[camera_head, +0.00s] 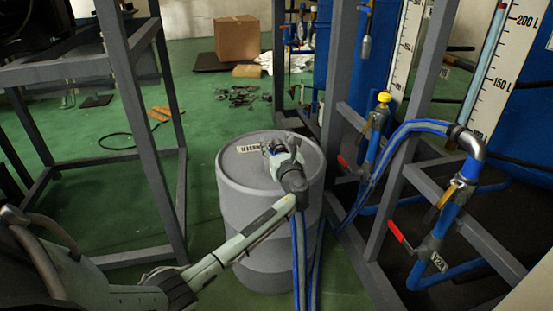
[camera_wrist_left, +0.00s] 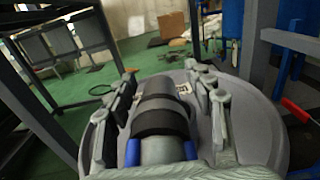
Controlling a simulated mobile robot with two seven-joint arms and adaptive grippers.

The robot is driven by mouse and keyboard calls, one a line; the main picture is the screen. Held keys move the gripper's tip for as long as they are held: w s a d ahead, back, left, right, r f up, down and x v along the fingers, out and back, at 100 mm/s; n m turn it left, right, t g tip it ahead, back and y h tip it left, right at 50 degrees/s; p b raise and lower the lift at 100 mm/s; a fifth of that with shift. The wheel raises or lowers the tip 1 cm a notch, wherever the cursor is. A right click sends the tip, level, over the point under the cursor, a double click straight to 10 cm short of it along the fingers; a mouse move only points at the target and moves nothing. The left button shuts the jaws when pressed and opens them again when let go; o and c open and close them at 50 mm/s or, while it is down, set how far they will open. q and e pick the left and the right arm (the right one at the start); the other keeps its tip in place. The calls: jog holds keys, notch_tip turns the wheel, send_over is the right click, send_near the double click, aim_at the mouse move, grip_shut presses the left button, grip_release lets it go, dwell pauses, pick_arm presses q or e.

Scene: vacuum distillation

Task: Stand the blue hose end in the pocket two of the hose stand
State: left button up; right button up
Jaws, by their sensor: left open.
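My left gripper (camera_head: 281,146) is over the top of a grey drum (camera_head: 238,205), and its fingers are apart. In the left wrist view, the blue hose end (camera_wrist_left: 160,112), a grey cylinder with black bands and blue strips at its sides, lies between the open fingers (camera_wrist_left: 163,82). I cannot tell whether the fingers touch it. In the head view, blue-striped hose (camera_head: 297,262) hangs from below the gripper down the drum's front. I cannot make out the hose stand or its pocket two; the gripper covers part of the drum top. My right gripper is not in view.
A grey metal frame (camera_head: 337,60) with blue pipes and red-handled valves (camera_head: 400,233) stands close at the right. Another striped hose (camera_head: 410,128) arches there. A dark frame (camera_head: 140,90) stands at the left.

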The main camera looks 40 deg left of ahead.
pick_arm(q)
jog(key=shift+c, duration=0.3)
grip_shut()
jog(key=shift+r, duration=0.1)
